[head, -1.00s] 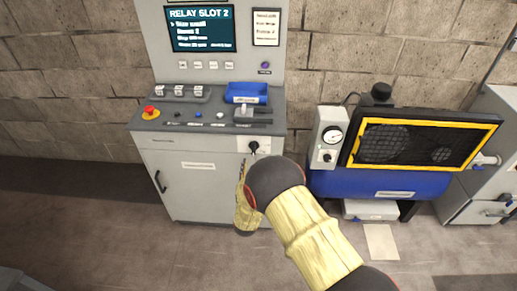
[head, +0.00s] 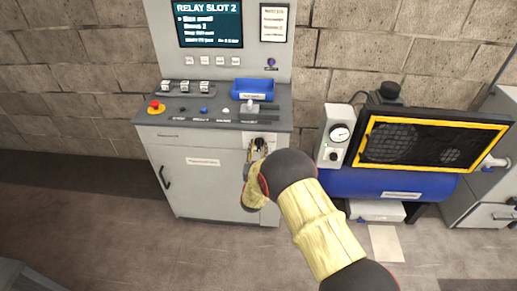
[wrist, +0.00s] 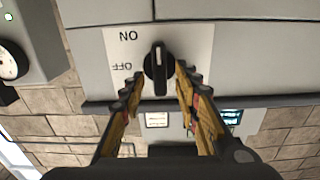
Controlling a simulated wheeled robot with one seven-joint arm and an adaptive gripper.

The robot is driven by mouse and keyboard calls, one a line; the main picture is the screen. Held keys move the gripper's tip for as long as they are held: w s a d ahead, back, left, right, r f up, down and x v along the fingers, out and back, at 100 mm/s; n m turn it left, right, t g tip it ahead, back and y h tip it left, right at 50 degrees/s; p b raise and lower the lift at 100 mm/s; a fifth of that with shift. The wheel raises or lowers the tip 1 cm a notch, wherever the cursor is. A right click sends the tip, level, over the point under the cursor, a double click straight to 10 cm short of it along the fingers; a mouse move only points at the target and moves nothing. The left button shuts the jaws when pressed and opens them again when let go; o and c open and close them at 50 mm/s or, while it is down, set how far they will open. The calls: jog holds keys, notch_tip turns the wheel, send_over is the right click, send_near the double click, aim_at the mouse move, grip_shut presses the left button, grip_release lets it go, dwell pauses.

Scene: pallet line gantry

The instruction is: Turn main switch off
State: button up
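The main switch is a black rotary knob (wrist: 158,68) on a white plate with ON and OFF lettering, which appears upside down in the wrist view. Its handle stands upright in that view, with a white mark toward the upper end. My gripper (wrist: 160,82) is open, with one fingertip on each side of the knob and narrow gaps that look empty. I cannot tell whether either finger touches it. In the head view my gripper (head: 259,146) is at the switch plate on the cabinet front (head: 205,175), and mostly hides the knob.
Above the switch is a control desk with a red emergency button (head: 155,106), a blue tray (head: 253,89) and a screen (head: 209,24). A blue compressor (head: 385,183) with a yellow-framed guard stands close on the right. The floor at left is open.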

jog(key=shift+c, duration=0.6)
grip_shut()
jog(key=n, duration=0.6)
jog(key=n+p, duration=0.1)
jog(key=n, duration=0.5)
jog(key=a+f+n+p, duration=0.1)
jog(key=n, duration=0.4)
jog(key=shift+n, duration=0.4)
jog(key=shift+a, duration=0.1)
dwell(0.5)
